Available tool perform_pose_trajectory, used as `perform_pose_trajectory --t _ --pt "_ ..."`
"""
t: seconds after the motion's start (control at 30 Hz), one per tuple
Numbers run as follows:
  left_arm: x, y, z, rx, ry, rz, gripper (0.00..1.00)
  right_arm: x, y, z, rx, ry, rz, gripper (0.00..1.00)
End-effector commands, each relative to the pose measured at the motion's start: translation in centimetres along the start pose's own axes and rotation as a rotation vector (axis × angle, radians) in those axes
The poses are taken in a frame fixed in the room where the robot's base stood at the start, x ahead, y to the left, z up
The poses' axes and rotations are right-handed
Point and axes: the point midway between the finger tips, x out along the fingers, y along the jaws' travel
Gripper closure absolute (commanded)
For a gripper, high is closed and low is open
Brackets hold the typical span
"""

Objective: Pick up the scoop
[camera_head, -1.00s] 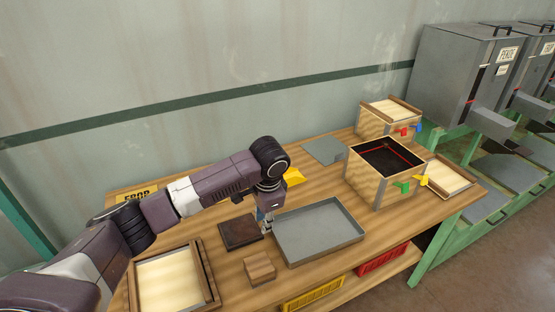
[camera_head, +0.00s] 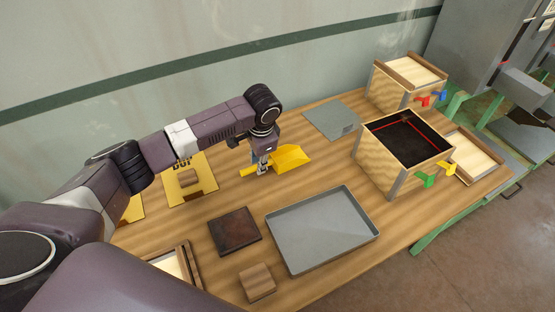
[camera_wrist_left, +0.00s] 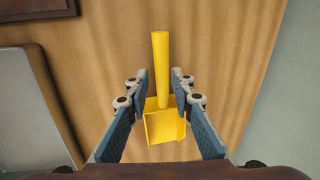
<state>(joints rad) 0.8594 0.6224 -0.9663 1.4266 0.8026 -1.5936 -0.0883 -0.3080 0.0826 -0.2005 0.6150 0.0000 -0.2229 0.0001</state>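The yellow scoop (camera_head: 290,157) lies on the wooden table, with its pan to the right and its handle to the left of my left gripper (camera_head: 262,168). In the left wrist view, the scoop's pan (camera_wrist_left: 165,126) is nearest me and its handle points up the picture. My left gripper (camera_wrist_left: 159,80) is open there, with a blue-padded finger on each side of the scoop and gaps visible between. The gripper hides part of the scoop in the head view. My right gripper is not in view.
A grey metal tray (camera_head: 322,262), a dark brown plate (camera_head: 235,232) and a small wooden block (camera_head: 257,282) lie in front. A wooden box with a dark inside (camera_head: 390,180) stands right. A grey sheet (camera_head: 333,118) lies behind. A yellow sign plate (camera_head: 190,195) lies left.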

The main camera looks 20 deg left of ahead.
Motion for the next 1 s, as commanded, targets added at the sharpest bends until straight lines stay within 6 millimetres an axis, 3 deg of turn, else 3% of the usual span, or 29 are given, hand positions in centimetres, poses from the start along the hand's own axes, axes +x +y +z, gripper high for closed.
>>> perform_pose_trajectory --t 0.13,0.3,0.5,0.7,1.0 --pt "2.2 -0.1 0.2 0.001 -0.003 0.001 0.78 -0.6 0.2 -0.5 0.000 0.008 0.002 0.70" --pt "3.3 -0.1 0.2 0.000 -0.001 -0.002 0.78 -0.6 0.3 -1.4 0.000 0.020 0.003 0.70" --pt "3.3 -0.1 0.2 0.000 0.000 -0.001 0.79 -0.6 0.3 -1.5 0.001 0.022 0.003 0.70" --pt "3.3 -0.1 0.2 0.000 0.000 -0.001 1.00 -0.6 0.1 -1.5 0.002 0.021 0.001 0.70" --pt "3.2 -0.2 0.1 0.000 0.001 -0.002 1.00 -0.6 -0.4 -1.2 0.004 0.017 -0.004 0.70"
